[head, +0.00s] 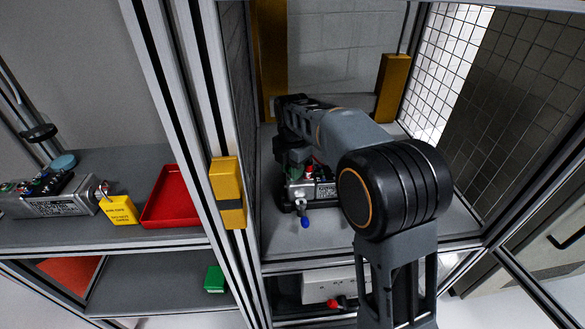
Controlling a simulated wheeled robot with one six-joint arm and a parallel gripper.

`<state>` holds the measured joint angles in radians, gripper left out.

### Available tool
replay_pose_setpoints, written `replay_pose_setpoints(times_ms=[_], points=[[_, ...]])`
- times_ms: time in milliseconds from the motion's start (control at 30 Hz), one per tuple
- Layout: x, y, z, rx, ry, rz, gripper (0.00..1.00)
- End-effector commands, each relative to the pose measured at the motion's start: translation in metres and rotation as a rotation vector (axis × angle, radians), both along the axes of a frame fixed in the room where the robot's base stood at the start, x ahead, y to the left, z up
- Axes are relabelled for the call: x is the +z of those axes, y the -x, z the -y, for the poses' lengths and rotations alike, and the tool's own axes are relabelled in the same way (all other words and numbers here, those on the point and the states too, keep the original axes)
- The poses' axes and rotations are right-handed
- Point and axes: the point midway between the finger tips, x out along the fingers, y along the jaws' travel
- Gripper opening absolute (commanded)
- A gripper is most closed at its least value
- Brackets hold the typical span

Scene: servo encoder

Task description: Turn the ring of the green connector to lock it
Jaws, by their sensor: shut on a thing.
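A grey metal unit (324,189) with a printed label and a red part (309,172) on top stands on the shelf inside the framed cell. My arm reaches in over it from the right. My gripper (291,172) is dark, small and partly hidden at the left end of the unit, pointing down. It is shut at the unit's connectors, but the fingertips and the ring between them do not show clearly. The green connector is hidden behind my gripper and arm, so the angle of its ring cannot be seen.
A small part with a blue end (305,222) is at the unit's front. A yellow-marked post (228,190) stands left of the cell. Outside lie a red tray (172,197), a yellow tag (119,210) and another metal unit (50,205). Mesh closes the right side.

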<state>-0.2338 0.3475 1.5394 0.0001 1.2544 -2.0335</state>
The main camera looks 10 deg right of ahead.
Motion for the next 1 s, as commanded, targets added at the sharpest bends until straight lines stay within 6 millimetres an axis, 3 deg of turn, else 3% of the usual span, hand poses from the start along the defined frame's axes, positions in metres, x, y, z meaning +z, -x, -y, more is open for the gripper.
replay_pose_setpoints(times_ms=[367, 1000], points=[[0.0048, 0.0001, 0.0002, -0.185, 0.001, -0.003, 0.07], [0.0038, -0.0004, 0.0002, -0.792, 0.001, -0.001, 0.07]])
